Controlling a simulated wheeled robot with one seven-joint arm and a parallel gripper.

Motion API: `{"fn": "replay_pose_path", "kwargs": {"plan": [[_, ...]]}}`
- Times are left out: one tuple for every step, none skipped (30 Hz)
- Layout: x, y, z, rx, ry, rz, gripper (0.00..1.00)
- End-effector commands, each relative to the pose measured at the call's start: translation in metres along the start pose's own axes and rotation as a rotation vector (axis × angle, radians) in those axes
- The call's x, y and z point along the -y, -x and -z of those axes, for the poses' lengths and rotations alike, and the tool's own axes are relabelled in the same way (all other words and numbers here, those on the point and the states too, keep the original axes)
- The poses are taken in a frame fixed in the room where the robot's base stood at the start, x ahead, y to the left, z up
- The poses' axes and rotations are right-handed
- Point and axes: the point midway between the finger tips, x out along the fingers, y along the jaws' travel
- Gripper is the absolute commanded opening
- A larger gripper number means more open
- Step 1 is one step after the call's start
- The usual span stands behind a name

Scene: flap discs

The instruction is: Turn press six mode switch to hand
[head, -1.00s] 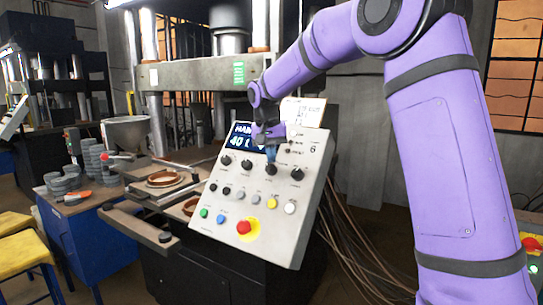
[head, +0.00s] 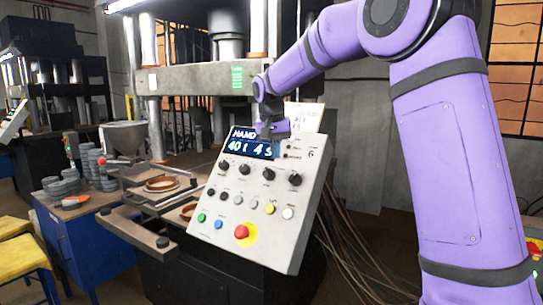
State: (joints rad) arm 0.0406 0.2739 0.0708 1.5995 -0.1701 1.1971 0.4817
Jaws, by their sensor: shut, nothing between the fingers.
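The grey sloped control panel (head: 270,250) of the press is marked with a 6 at its upper right. Its display (head: 249,144) reads HAND, 40 t and 4 s. Below the display is a row of black knobs, among them a third knob (head: 268,174) and a right-end knob (head: 295,179). Their labels are too small to read, so I cannot tell by label which is the mode switch. My gripper (head: 275,147) is shut and empty at the panel's upper edge, above the third knob and apart from it. It slightly overlaps the display's right end.
A red mushroom button (head: 242,232) on a yellow plate sits low on the panel, with small coloured buttons around it. A paper sheet (head: 306,116) stands behind the panel. Cables hang at its right. A blue cabinet (head: 85,240) with grey discs stands left.

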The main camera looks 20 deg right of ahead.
Motion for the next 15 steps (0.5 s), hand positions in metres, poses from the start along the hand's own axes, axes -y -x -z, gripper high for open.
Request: {"fn": "replay_pose_path", "kwargs": {"plan": [[-0.006, 0.005, 0.001, -0.002, -0.002, 0.000, 0.00], [-0.010, 0.008, 0.001, -0.002, -0.001, 0.000, 0.00], [-0.012, 0.014, 0.001, -0.004, 0.002, 0.001, 0.00], [-0.010, 0.021, 0.002, -0.005, 0.003, 0.002, 0.00], [-0.009, 0.028, 0.002, -0.005, 0.003, 0.002, 0.00], [-0.009, 0.037, 0.002, -0.004, 0.003, 0.002, 0.00], [-0.008, 0.043, 0.003, -0.005, 0.003, 0.002, 0.00], [-0.008, 0.049, 0.003, -0.004, 0.002, 0.002, 0.00], [-0.008, 0.057, 0.003, -0.005, 0.002, 0.002, 0.00], [-0.007, 0.063, 0.003, -0.004, 0.002, 0.002, 0.00], [-0.007, 0.069, 0.003, -0.004, 0.002, 0.002, 0.00], [-0.006, 0.076, 0.004, -0.004, 0.002, 0.001, 0.00], [-0.006, 0.081, 0.004, -0.003, 0.002, 0.002, 0.00], [-0.006, 0.085, 0.004, -0.004, 0.002, 0.002, 0.00], [-0.006, 0.090, 0.004, -0.002, 0.002, 0.001, 0.00]]}}
